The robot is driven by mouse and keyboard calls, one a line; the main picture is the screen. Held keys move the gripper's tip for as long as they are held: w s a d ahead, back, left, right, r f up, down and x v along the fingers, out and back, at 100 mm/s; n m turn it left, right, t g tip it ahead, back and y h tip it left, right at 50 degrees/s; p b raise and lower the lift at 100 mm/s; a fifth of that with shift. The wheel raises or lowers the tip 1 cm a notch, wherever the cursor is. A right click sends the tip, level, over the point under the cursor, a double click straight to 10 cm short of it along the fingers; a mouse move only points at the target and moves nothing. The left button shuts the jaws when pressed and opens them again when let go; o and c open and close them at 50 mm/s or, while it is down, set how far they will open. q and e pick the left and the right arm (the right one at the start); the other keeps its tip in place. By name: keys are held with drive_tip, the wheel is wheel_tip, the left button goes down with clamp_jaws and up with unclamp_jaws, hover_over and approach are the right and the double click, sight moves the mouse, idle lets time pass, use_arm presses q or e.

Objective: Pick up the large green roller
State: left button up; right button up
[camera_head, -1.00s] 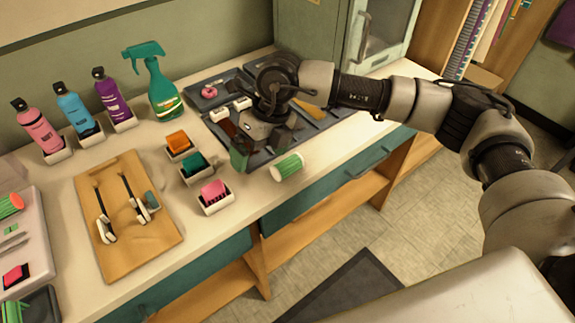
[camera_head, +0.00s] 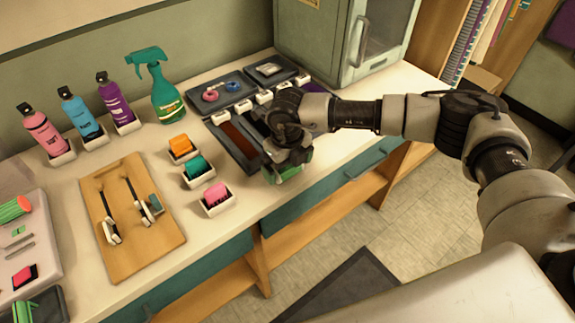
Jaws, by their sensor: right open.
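The large green roller (camera_head: 289,176) lies on the pale counter near its front edge, in front of the dark trays. Only a small green part of it shows; the rest is hidden under my right gripper. My right gripper (camera_head: 286,168) points down over the roller with its jaws open, fingers close about it. I cannot tell whether the fingers touch it. My left gripper is not in view.
Dark trays (camera_head: 236,146) lie behind the gripper. Small holders with orange (camera_head: 180,145), teal (camera_head: 196,168) and pink (camera_head: 215,194) rolls stand to the left. A wooden board (camera_head: 140,245), bottles and a green spray bottle (camera_head: 160,95) stand farther left. A cabinet (camera_head: 330,45) stands behind.

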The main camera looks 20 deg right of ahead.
drive_tip(key=shift+f, duration=0.5)
drive_tip(key=shift+c, duration=0.3)
drive_tip(key=c, duration=0.7)
drive_tip(key=shift+c, duration=0.3)
drive_tip(key=shift+r, duration=0.2)
